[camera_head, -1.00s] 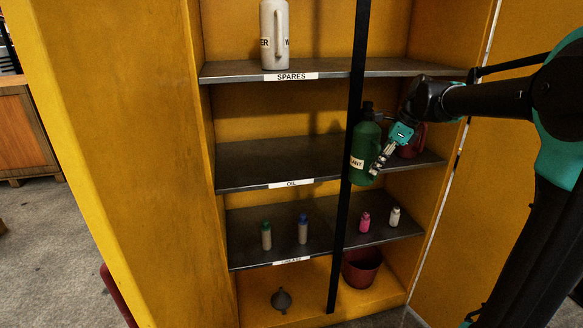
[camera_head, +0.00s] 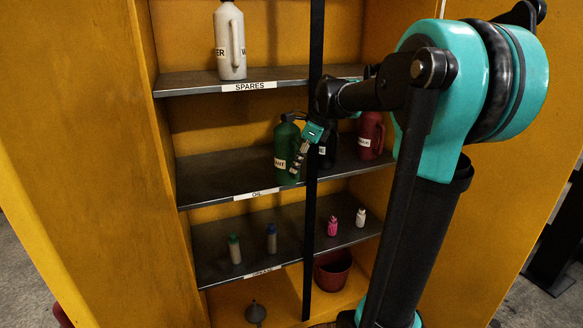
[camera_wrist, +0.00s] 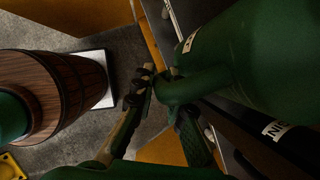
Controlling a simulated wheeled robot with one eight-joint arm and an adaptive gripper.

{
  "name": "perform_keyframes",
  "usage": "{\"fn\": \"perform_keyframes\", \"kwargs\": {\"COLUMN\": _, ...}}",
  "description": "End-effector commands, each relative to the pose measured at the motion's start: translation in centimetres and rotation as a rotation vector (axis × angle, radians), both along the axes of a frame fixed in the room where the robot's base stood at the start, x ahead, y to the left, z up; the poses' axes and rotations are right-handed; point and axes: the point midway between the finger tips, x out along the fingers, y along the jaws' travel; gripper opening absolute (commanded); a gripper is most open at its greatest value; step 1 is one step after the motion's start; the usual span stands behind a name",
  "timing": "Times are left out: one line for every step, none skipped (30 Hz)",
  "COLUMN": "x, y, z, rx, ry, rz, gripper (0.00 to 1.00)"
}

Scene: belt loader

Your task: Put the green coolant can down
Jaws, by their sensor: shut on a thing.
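The green coolant can (camera_head: 286,155) is upright at the middle shelf labelled OIL (camera_head: 225,182), just left of the black upright post (camera_head: 311,215). My gripper (camera_head: 297,166) is at the can's right side, shut on its handle. In the wrist view, the fingers (camera_wrist: 163,108) close around the green handle (camera_wrist: 195,86), and the can body (camera_wrist: 262,55) fills the upper right. The can's base is near the shelf's front part; I cannot tell whether it touches the shelf.
A dark can (camera_head: 328,152) and a red can (camera_head: 370,138) stand right of the post. A white jug (camera_head: 230,45) is on the SPARES shelf above. Small bottles (camera_head: 234,250) stand below. The OIL shelf is clear left of the green can. A wooden barrel (camera_wrist: 65,85) shows in the wrist view.

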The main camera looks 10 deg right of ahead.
Motion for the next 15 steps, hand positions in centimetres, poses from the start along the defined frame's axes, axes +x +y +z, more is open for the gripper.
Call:
{"fn": "perform_keyframes", "kwargs": {"x": 0.4, "y": 1.2, "z": 0.1, "rx": 0.001, "ry": -0.002, "rz": 0.006, "gripper": 0.00}}
{"fn": "perform_keyframes", "kwargs": {"x": 0.6, "y": 1.8, "z": 0.1, "rx": 0.001, "ry": -0.002, "rz": 0.006, "gripper": 0.00}}
{"fn": "perform_keyframes", "kwargs": {"x": 0.8, "y": 2.6, "z": 0.1, "rx": 0.001, "ry": -0.002, "rz": 0.007, "gripper": 0.00}}
{"fn": "perform_keyframes", "kwargs": {"x": 1.1, "y": 3.2, "z": 0.1, "rx": 0.001, "ry": -0.002, "rz": 0.006, "gripper": 0.00}}
{"fn": "perform_keyframes", "kwargs": {"x": 1.3, "y": 3.8, "z": 0.1, "rx": 0.002, "ry": -0.001, "rz": 0.006, "gripper": 0.00}}
{"fn": "perform_keyframes", "kwargs": {"x": 1.5, "y": 4.5, "z": 0.1, "rx": 0.001, "ry": -0.002, "rz": 0.006, "gripper": 0.00}}
{"fn": "perform_keyframes", "kwargs": {"x": 1.7, "y": 5.2, "z": 0.1, "rx": 0.001, "ry": -0.002, "rz": 0.006, "gripper": 0.00}}
{"fn": "perform_keyframes", "kwargs": {"x": 1.9, "y": 5.7, "z": 0.1, "rx": 0.001, "ry": -0.002, "rz": 0.006, "gripper": 0.00}}
{"fn": "perform_keyframes", "kwargs": {"x": 2.2, "y": 6.5, "z": 0.1, "rx": 0.001, "ry": -0.002, "rz": 0.006, "gripper": 0.00}}
{"fn": "perform_keyframes", "kwargs": {"x": 2.4, "y": 7.1, "z": 0.1, "rx": 0.002, "ry": -0.002, "rz": 0.005, "gripper": 0.00}}
{"fn": "perform_keyframes", "kwargs": {"x": 2.6, "y": 7.6, "z": 0.1, "rx": 0.001, "ry": -0.002, "rz": 0.006, "gripper": 0.00}}
{"fn": "perform_keyframes", "kwargs": {"x": 2.8, "y": 8.3, "z": 0.1, "rx": 0.002, "ry": -0.002, "rz": 0.005, "gripper": 0.00}}
{"fn": "perform_keyframes", "kwargs": {"x": 3.0, "y": 8.7, "z": 0.1, "rx": 0.002, "ry": -0.001, "rz": 0.004, "gripper": 0.00}}
{"fn": "perform_keyframes", "kwargs": {"x": 3.2, "y": 9.2, "z": 0.1, "rx": 0.002, "ry": -0.002, "rz": 0.005, "gripper": 0.00}}
{"fn": "perform_keyframes", "kwargs": {"x": 3.3, "y": 9.7, "z": 0.1, "rx": 0.001, "ry": -0.002, "rz": 0.005, "gripper": 0.00}}
